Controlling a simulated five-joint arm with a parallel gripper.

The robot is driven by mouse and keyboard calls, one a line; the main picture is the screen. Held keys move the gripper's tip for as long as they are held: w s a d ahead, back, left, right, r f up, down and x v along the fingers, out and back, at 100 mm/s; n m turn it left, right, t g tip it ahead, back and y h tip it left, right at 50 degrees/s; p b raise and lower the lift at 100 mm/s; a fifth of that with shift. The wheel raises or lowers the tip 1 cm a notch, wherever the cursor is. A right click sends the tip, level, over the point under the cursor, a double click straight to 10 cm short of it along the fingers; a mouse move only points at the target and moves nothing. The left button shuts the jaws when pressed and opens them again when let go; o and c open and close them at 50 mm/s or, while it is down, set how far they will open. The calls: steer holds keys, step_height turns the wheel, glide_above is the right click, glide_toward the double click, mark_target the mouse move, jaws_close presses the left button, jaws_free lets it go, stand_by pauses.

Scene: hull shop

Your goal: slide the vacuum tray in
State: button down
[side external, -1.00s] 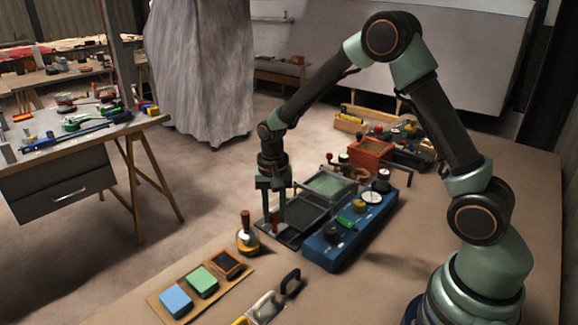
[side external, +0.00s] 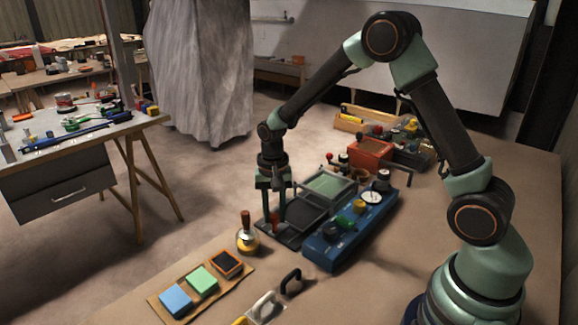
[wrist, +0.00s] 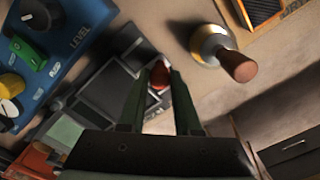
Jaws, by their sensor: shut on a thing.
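The dark grey tray (side external: 303,214) lies flat on the bench, left of a blue control box, in the side view. It also shows as a dark slab in the wrist view (wrist: 103,93). My gripper (side external: 272,222) points down at the tray's left end. In the wrist view, my gripper (wrist: 158,76) has its two green fingers closed on a small red knob (wrist: 159,74) at the tray's edge. A framed pale green panel (side external: 328,185) stands just behind the tray. The fingers partly hide the knob, and I cannot see how the tray's far edge meets the frame.
The blue box (side external: 350,236) with dials borders the tray on the right. A wooden-handled brass tool (side external: 247,236) stands close on the gripper's left. A board with coloured blocks (side external: 202,283) and black handles (side external: 291,281) lie nearer. A red box (side external: 371,153) stands behind.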

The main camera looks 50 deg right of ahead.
stand_by(0.3)
glide_above(307, 209)
steer(key=shift+d, duration=0.15)
stand_by(0.3)
steer(key=c, duration=0.6)
jaws_free()
step_height(307, 209, up, 12)
steer(key=shift+r, duration=0.15)
